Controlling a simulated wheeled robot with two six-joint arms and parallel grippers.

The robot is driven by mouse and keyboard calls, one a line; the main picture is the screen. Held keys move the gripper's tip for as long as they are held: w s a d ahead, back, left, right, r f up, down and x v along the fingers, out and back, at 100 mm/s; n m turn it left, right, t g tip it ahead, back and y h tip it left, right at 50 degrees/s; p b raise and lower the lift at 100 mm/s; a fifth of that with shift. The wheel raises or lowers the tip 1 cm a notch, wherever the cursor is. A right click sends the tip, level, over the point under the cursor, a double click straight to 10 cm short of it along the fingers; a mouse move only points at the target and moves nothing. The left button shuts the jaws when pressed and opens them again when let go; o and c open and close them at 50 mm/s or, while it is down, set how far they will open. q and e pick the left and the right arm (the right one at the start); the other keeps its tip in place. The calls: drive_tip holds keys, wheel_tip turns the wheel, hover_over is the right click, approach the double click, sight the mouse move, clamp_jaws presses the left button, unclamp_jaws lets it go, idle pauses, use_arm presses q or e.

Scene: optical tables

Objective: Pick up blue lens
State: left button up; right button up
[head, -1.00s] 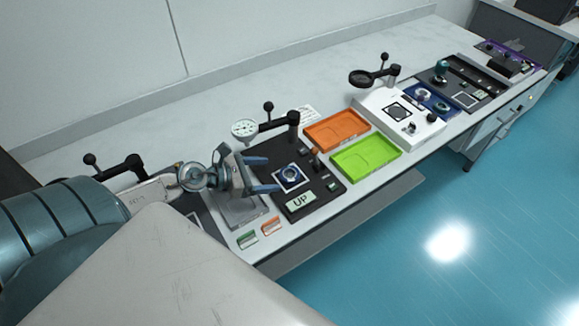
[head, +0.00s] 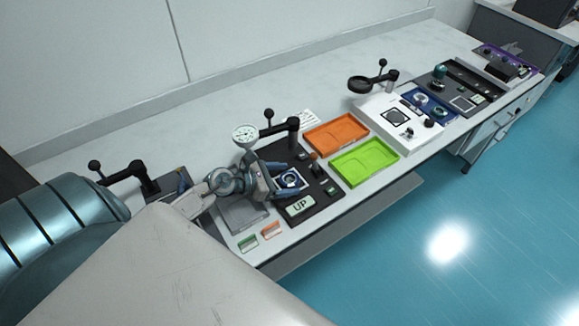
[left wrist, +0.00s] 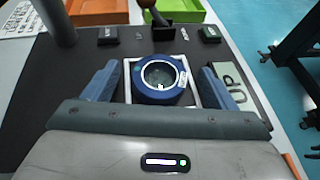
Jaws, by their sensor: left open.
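The blue lens (left wrist: 159,78) is a blue ring with clear glass. It sits on a white-framed square of the black panel marked UP, and also shows in the head view (head: 291,180). My left gripper (head: 293,182) reaches over the panel from the left and is open. In the left wrist view its two blue-grey fingers (left wrist: 155,84) stand to the left and right of the lens, with a gap on each side. The lens is not gripped. My right gripper is not in view.
An orange tray (head: 337,133) and a green tray (head: 364,161) lie to the right. A wooden-handled lever (left wrist: 157,18) stands just beyond the lens.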

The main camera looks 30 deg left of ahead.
use_arm(q)
drive_tip(key=shift+c, duration=0.5)
drive_tip(key=c, duration=1.1)
drive_tip(key=shift+o, duration=0.2)
drive_tip(key=shift+r, duration=0.15)
